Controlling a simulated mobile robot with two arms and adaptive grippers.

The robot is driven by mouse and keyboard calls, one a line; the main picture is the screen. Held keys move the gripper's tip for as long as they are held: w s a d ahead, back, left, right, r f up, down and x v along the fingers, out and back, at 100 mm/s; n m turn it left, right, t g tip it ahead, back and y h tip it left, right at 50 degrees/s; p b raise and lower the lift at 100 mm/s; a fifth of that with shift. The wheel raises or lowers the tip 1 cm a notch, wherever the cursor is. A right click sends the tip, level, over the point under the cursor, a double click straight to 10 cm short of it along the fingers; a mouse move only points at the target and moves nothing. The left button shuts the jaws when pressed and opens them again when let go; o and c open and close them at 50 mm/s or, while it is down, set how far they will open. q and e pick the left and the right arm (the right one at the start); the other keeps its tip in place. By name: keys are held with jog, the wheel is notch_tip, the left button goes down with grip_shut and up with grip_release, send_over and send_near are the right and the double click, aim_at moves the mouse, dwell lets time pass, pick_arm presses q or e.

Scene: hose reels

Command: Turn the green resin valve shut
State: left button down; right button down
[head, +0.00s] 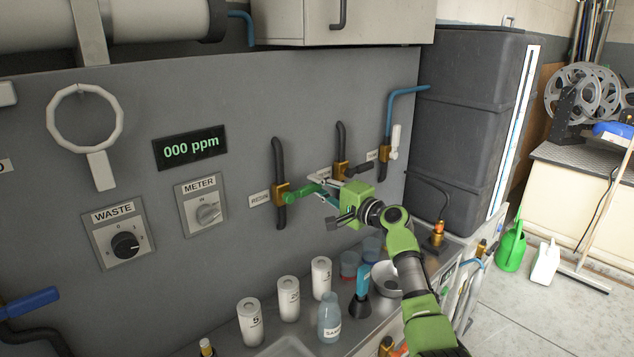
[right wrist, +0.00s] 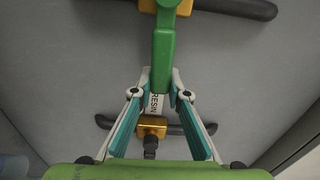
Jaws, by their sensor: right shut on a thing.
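The green resin valve handle (head: 303,190) sits on a brass valve body (head: 280,192) on a dark vertical pipe of the grey panel. The handle points right, roughly across the pipe. In the right wrist view the handle (right wrist: 163,45) runs down from its brass body, square to the dark pipe. My right gripper (head: 325,192) is at the handle's free end, its fingers (right wrist: 161,92) on both sides of it and shut on it. The gripper partly hides the handle tip in the head view. My left gripper is not in view.
Another brass valve (head: 341,170) on a dark pipe is close behind my gripper. A blue pipe valve (head: 386,153) is further right. Below stand white numbered canisters (head: 289,300), a bottle (head: 329,318) and a bowl (head: 386,280). The display (head: 190,147) reads 000 ppm.

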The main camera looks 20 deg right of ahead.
jog(key=shift+f+m, duration=0.25)
jog(key=shift+m, duration=0.05)
jog(key=c, duration=1.9)
grip_release()
jog(key=v, duration=1.2)
